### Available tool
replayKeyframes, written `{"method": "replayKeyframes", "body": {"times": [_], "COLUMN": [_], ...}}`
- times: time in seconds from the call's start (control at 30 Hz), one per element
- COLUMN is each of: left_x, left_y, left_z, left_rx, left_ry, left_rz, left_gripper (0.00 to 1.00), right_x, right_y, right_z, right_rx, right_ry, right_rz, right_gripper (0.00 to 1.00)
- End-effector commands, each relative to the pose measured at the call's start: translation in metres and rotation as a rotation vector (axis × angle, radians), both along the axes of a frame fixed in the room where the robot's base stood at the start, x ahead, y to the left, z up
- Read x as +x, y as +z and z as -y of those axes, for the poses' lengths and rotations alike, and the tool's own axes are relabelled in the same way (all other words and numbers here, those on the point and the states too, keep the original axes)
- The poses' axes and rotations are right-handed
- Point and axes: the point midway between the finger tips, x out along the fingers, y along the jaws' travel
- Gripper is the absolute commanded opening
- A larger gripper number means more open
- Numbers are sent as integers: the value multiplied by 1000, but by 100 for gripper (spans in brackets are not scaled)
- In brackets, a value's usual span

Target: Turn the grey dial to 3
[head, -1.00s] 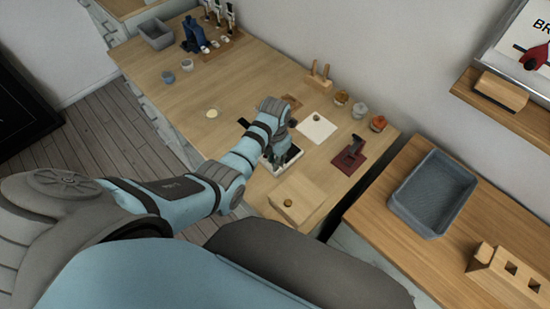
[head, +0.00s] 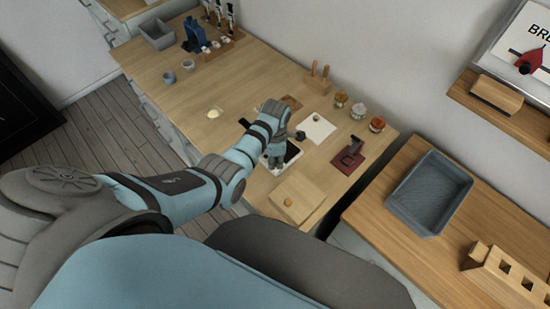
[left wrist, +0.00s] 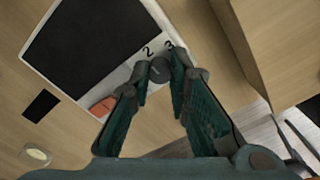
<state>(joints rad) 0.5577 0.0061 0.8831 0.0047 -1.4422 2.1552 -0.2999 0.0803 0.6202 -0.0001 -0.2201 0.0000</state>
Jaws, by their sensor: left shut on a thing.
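The grey dial (left wrist: 160,68) is on the pale front strip of a device with a large black top plate (left wrist: 90,45). The printed numbers 2 and 3 show beside the dial in the left wrist view. My left gripper (left wrist: 160,84) is shut on the dial, with one finger on each side. The dial's pointer is too small and shaded to read. In the head view, my left gripper (head: 274,163) is over the device (head: 291,152) and hides the dial. My right gripper is not in view.
An orange switch (left wrist: 103,106) is near the dial. A wooden box (head: 297,199) with a knob stands close in front of the device. A dark red stand (head: 350,158), several jars (head: 358,111) and a white sheet (head: 318,128) are nearby. The table's left middle is mostly clear.

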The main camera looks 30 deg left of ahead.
Motion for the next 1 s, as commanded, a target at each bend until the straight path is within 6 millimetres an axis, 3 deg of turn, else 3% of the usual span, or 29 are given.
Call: {"method": "replayKeyframes", "body": {"times": [1.0], "left_x": [1], "left_y": [1], "left_z": [0], "left_rx": [-1], "left_ry": [-912], "left_rz": [4], "left_gripper": [0], "right_x": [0], "right_y": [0], "right_z": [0], "right_rx": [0], "right_ry": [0], "right_rz": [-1], "right_gripper": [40]}}
